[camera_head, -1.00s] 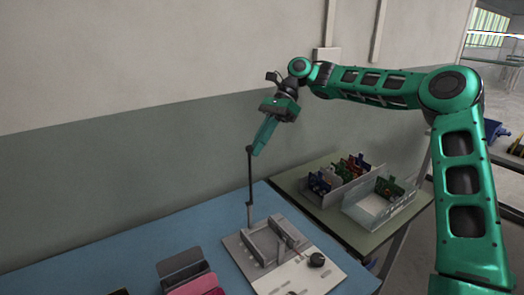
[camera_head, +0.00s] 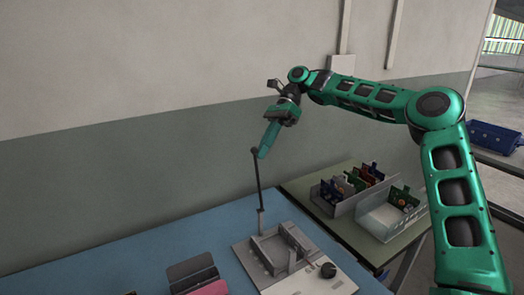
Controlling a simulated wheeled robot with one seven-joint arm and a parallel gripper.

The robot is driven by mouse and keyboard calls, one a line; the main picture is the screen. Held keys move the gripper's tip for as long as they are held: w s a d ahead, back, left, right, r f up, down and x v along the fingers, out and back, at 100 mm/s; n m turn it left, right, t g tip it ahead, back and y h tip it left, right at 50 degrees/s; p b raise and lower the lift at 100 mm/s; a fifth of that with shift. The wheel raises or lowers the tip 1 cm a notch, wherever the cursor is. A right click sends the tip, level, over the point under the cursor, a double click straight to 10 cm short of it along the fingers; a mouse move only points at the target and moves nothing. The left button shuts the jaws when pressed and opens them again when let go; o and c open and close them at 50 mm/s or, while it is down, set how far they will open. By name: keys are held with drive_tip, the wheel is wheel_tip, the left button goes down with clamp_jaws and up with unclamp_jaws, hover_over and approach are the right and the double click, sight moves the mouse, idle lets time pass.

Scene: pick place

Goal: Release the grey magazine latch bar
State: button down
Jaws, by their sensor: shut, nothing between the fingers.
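A grey magazine fixture (camera_head: 283,250) stands on a light plate on the blue table, with a black knob (camera_head: 328,270) at its front right. A thin dark upright bar (camera_head: 257,183) rises from the back left of the fixture and leans slightly. I cannot tell for sure whether this is the latch bar or a lever of it. My gripper (camera_head: 264,153) is shut, pointing down and left, at the top end of the dark bar. I cannot tell whether it touches the bar's end. Nothing shows between the fingers.
The blue table (camera_head: 130,250) is clear at left. A dark grey and a pink holder (camera_head: 190,273) sit at the front. On a green table at right stand a grey bin of coloured parts (camera_head: 347,190) and a clear bin (camera_head: 391,214). The wall is close behind.

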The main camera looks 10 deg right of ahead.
drive_tip(key=shift+s+a, duration=0.15)
drive_tip(key=shift+a, duration=0.05)
drive_tip(key=s+d, duration=0.2)
drive_tip(key=d, duration=0.2)
drive_tip(key=w+d, duration=0.2)
drive_tip(key=w, duration=0.7)
drive_tip(key=shift+w+d+r, duration=0.15)
drive_tip(key=shift+w+d, duration=0.15)
drive_tip(key=shift+d, duration=0.05)
idle(0.3)
